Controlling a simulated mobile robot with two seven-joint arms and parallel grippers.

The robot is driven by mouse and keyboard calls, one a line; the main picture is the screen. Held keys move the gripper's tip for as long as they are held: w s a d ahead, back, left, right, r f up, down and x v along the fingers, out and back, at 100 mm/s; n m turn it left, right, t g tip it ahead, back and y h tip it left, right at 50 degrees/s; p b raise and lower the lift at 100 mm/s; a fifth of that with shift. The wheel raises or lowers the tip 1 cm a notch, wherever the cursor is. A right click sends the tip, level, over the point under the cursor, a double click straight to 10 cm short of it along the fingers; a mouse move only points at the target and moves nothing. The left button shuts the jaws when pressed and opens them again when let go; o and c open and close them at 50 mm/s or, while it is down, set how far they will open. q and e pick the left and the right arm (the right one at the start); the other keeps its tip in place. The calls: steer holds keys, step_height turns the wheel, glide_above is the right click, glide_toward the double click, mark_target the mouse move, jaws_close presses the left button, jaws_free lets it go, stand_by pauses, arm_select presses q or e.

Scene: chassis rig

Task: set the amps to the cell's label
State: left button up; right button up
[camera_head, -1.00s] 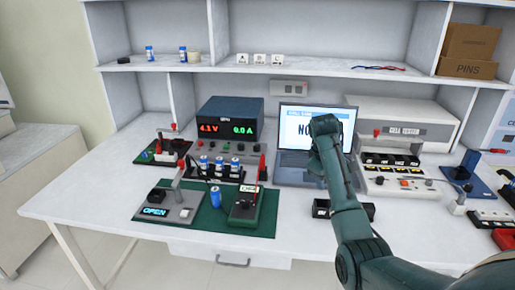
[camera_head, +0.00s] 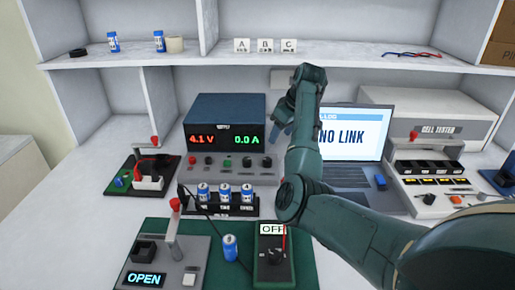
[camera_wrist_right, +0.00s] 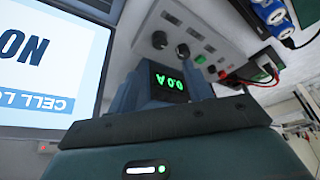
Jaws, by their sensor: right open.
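The power supply (camera_head: 224,125) is a dark blue box at the back of the bench. Its display reads 4.1 V in red and 0.0 A in green, with a row of knobs and terminals (camera_head: 225,161) below. My right gripper (camera_head: 281,128) is open beside the supply's right side, in front of the laptop. In the right wrist view its fingers (camera_wrist_right: 168,88) frame the green 0.0 A display, and dark knobs (camera_wrist_right: 182,50) show beyond, untouched. A blue cell (camera_head: 230,247) stands upright on the green mat; its label is too small to read. My left gripper is out of view.
A rack (camera_head: 222,205) holds several blue cells before the supply. The laptop (camera_head: 350,140) reads NO LINK. A device reading OPEN (camera_head: 160,262) and one marked OFF (camera_head: 273,258) sit at the front. My right arm covers the bench's middle right.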

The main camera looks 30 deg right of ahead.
mark_target(268, 159)
steer(key=b+x, duration=0.2)
steer(key=x, duration=1.1)
steer(key=shift+c, duration=0.2)
steer(key=c, duration=0.9)
